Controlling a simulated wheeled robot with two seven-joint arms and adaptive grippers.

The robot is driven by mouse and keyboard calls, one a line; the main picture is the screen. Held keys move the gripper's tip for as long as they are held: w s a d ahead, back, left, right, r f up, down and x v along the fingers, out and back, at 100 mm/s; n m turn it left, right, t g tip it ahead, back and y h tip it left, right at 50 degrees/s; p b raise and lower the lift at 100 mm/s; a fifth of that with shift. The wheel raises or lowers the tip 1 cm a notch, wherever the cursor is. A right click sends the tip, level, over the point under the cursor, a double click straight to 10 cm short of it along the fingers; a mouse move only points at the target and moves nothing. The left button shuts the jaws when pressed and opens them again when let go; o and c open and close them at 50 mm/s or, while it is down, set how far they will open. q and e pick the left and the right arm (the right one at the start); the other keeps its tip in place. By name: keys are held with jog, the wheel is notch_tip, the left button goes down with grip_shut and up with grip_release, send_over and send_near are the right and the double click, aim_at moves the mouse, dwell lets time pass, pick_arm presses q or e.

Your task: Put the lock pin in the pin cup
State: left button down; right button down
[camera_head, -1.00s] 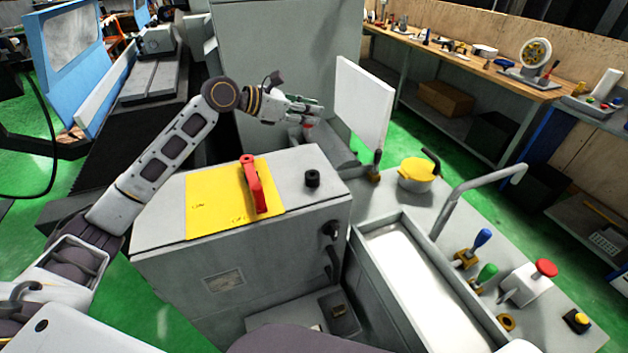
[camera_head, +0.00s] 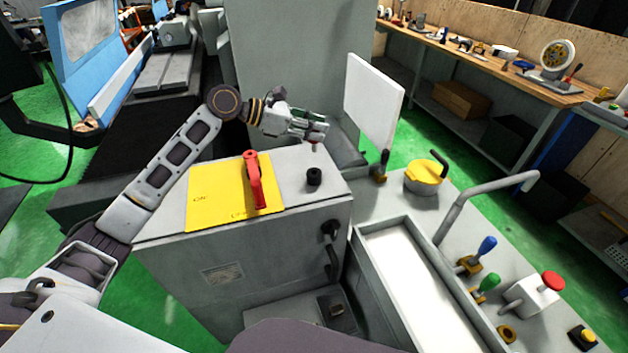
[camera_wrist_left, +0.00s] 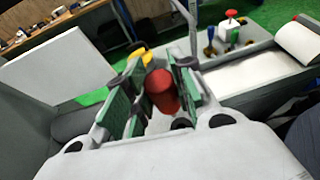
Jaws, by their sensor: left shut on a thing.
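My left gripper (camera_head: 312,131) is shut on a red pin, which I take to be the lock pin (camera_wrist_left: 161,88). In the left wrist view the pin's red cylinder sits between the green finger pads. A small black cup, which I take to be the pin cup (camera_head: 314,177), stands on the grey cabinet top. The pin is above and slightly behind the cup, apart from it. My right gripper is out of view.
A yellow sheet (camera_head: 212,202) with a red-handled tool (camera_head: 255,180) lies left of the cup on the cabinet (camera_head: 170,228). A white panel (camera_head: 373,100) stands behind right. A yellow pot (camera_head: 424,178) and coloured levers are farther right. The cabinet top around the cup is clear.

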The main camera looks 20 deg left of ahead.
aim_at(314, 148)
pick_arm(q)
jog(key=shift+f, duration=0.1)
dwell(0.4)
jog(key=shift+s+f, duration=0.1)
jog(key=shift+f, duration=3)
jog(key=shift+f, duration=1.9)
jog(key=c, duration=1.2)
grip_release()
jog(key=shift+f, duration=0.1)
